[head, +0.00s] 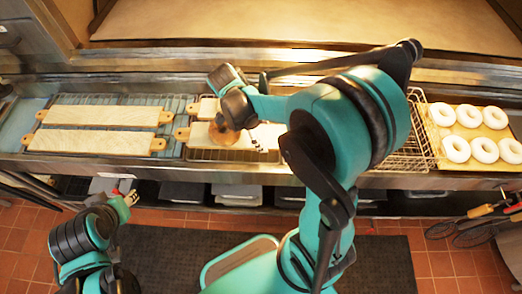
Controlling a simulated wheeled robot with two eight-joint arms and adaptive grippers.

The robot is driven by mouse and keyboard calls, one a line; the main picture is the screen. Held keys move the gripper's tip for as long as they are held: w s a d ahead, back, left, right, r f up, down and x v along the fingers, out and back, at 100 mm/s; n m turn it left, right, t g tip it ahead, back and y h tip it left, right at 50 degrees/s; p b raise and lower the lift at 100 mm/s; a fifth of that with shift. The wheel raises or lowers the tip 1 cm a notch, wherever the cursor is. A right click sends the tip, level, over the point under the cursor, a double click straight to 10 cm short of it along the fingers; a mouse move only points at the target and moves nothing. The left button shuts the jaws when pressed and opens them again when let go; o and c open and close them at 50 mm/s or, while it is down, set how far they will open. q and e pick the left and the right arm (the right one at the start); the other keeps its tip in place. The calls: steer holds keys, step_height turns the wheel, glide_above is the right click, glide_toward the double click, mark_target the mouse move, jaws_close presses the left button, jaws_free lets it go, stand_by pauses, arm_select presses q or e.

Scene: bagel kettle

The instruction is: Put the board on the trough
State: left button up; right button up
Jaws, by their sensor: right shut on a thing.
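Two long pale boards, a far one (100,115) and a near one (90,141), with tan end handles, lie side by side on the blue-grey trough (14,125) at the left. Another near board (198,133) and a far board (207,106) lie on the wire rack just right of the trough, their right parts hidden by my right arm.
White bagels (484,149) lie on a tan board at the right. An empty wire rack (410,150) stands left of them. Grey bins (183,191) sit under the counter. Dark tools (470,229) hang at the lower right. A metal counter edge (130,169) runs along the front.

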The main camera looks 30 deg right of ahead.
mark_target(259, 135)
step_height(259, 135, down, 2)
steer(key=shift+w+f+b, duration=0.1)
steer(key=shift+f+b, duration=0.15)
steer(key=shift+b, duration=0.05)
steer(key=shift+f, duration=0.55)
steer(key=shift+f+b, duration=0.65)
steer(key=shift+f, duration=0.75)
steer(key=shift+f, duration=0.15)
steer(key=o, duration=1.6)
steer(key=shift+c, duration=0.2)
